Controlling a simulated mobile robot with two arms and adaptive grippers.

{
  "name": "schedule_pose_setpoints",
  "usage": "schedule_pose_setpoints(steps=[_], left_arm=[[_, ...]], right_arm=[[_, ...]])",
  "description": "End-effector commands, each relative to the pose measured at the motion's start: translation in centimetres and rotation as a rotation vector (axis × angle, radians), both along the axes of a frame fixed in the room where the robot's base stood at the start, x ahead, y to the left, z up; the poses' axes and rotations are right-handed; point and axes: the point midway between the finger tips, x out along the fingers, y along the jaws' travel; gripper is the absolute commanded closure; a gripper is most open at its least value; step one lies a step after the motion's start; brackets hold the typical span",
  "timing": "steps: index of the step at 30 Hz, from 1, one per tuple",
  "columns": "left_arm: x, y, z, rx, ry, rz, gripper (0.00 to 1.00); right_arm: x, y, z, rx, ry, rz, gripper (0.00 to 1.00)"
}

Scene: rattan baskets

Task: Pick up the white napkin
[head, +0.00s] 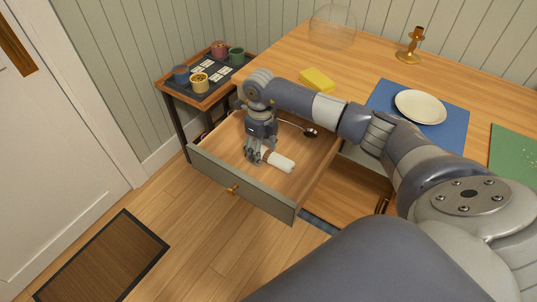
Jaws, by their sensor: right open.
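The white napkin (282,162) looks like a small rolled white piece with a brownish band at its left end. It lies in the open drawer (215,175) of the wooden table. My right gripper (254,158) is open and points down into the drawer, just left of the napkin's banded end. Its fingers partly cover that end; I cannot tell whether they touch it. My left gripper is not in view.
A spoon (309,132) lies at the drawer's back right. On the table are a yellow sponge-like block (317,79), a plate (420,107) on a blue mat (456,118), and a brass candlestick (411,48). A side table (175,93) with several cups stands left.

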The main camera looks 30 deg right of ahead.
Motion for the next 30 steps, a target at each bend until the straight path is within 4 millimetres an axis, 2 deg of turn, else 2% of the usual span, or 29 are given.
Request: schedule_pose_setpoints(steps=[7, 8, 13, 14, 24, 26, 30], left_arm=[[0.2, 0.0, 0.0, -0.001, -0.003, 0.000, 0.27], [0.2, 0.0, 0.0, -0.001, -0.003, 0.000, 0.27], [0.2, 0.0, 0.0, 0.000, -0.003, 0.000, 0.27], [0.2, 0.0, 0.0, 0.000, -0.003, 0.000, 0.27], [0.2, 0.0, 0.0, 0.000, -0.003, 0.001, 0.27], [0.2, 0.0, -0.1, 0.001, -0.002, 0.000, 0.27], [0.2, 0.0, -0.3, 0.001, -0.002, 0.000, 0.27]], right_arm=[[0.0, 0.0, -0.2, 0.000, -0.001, 0.000, 0.42], [0.0, 0.0, -0.2, 0.000, -0.001, 0.000, 0.47], [0.0, 0.0, -0.2, 0.000, -0.001, 0.000, 0.86], [0.0, 0.0, -0.2, 0.000, -0.001, 0.000, 0.88], [0.1, 0.0, 0.1, 0.001, -0.002, 0.000, 0.89], [0.1, 0.0, 0.7, 0.001, -0.004, 0.001, 0.89], [0.2, 0.0, 3.1, 0.001, -0.007, 0.001, 0.89]])
